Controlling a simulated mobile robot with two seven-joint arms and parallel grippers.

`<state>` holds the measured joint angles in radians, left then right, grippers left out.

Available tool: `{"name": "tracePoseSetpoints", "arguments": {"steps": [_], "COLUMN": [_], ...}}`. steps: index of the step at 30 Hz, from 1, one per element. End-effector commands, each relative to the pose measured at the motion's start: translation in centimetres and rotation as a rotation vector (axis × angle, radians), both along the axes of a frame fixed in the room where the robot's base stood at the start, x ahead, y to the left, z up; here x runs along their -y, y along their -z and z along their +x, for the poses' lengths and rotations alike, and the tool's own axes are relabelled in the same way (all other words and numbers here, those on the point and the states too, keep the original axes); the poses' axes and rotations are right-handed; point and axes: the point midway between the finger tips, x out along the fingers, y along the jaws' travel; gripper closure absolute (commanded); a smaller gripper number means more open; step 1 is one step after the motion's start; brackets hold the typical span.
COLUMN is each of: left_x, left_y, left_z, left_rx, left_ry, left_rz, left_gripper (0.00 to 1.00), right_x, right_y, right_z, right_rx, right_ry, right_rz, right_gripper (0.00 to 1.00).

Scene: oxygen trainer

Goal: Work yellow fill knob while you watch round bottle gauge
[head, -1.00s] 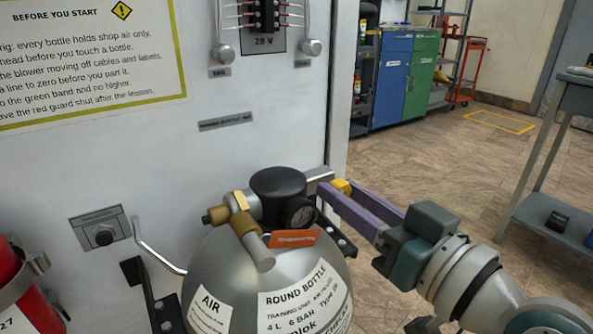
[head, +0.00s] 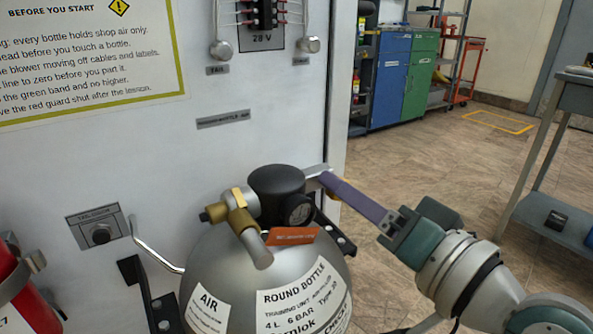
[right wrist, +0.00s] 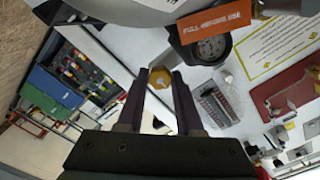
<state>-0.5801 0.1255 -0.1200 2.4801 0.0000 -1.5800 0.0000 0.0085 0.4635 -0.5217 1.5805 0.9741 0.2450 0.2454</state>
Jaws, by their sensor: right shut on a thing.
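The round bottle (head: 220,275) is a silver sphere with a black cap and brass fitting, standing against the white panel. Its gauge (head: 299,210) is a small dark dial by the cap. My left gripper is not in view.
An orange tag (head: 291,236) hangs just below the gauge. A red cylinder (head: 22,295) stands at the lower left. A grey table (head: 560,225) is at the right, with blue and green cabinets (head: 390,80) behind. The floor between is open.

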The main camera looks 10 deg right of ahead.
Motion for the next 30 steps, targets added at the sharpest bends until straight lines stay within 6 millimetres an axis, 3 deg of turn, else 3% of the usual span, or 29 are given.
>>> {"name": "tracePoseSetpoints", "arguments": {"steps": [11, 12, 15, 24, 30], "left_x": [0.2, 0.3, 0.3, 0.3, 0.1], "left_y": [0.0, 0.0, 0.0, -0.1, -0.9], "left_z": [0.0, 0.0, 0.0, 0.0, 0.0], "left_rx": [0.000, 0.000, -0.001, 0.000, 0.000], "left_ry": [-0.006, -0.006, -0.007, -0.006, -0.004], "left_rz": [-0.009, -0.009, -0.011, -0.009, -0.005], "left_gripper": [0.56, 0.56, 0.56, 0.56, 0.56], "right_x": [0.0, 0.0, 0.0, 0.1, 1.2], "right_y": [0.1, 0.1, 0.1, 0.0, 0.0], "right_z": [0.0, 0.0, 0.0, -0.3, -3.2], "right_rx": [-0.005, -0.005, -0.005, -0.004, -0.008], "right_ry": [-0.001, -0.001, -0.001, -0.001, -0.001], "right_rz": [0.009, 0.009, 0.008, 0.006, 0.003], "right_gripper": [1.00, 0.64, 0.53, 0.53, 0.53]}}
